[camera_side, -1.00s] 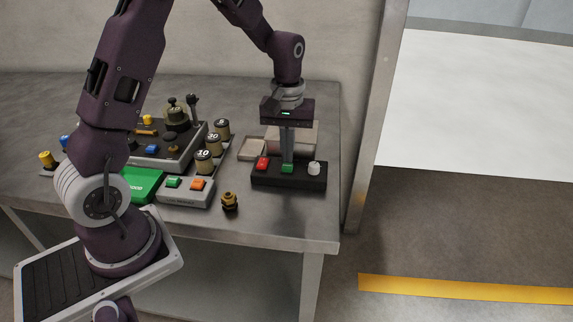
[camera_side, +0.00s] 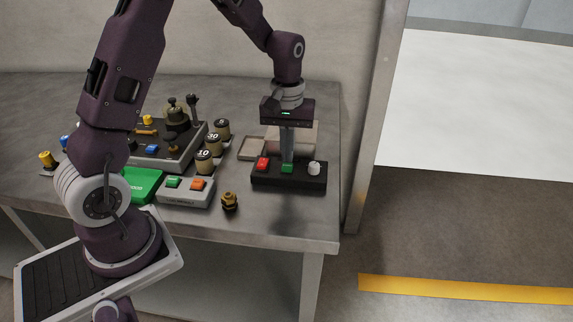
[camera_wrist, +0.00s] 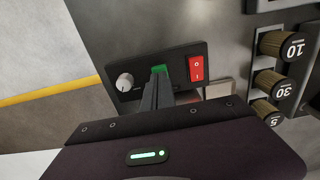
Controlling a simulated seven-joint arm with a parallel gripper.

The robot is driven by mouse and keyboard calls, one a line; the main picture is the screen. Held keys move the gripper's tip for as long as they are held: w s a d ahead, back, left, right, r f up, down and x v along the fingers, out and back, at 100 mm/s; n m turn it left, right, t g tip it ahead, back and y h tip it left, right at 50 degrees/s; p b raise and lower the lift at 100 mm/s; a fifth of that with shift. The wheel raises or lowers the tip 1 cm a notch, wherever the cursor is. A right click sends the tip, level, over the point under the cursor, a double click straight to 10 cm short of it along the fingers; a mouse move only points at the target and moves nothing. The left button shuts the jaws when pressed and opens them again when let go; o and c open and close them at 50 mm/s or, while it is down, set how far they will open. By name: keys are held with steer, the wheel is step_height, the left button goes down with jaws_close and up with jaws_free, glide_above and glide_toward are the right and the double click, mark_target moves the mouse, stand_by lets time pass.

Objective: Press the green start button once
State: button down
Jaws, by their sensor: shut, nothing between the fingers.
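The green start button (camera_side: 287,168) sits in the middle of a black control box, between a red rocker switch (camera_side: 262,163) and a pale knob (camera_side: 314,168). My gripper (camera_side: 287,160) is shut and empty, pointing down with its fingertips right at the green button. In the wrist view, the fingers (camera_wrist: 157,80) cover part of the green button (camera_wrist: 158,69). Whether the tips touch it or the button is pushed in, I cannot tell. The black box (camera_side: 260,180) also shows in the wrist view (camera_wrist: 180,54).
Left of the box, a grey unit has a green button (camera_side: 173,182) and an orange button (camera_side: 198,184). A brass fitting (camera_side: 230,201) stands near the table's front edge. Numbered weights (camera_side: 204,162) stand left of the box. A pale block (camera_side: 305,139) lies behind my fingers.

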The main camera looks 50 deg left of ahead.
mark_target(288, 166)
steer(key=shift+f, duration=0.95)
stand_by(0.9)
step_height(288, 166, up, 12)
stand_by(0.9)
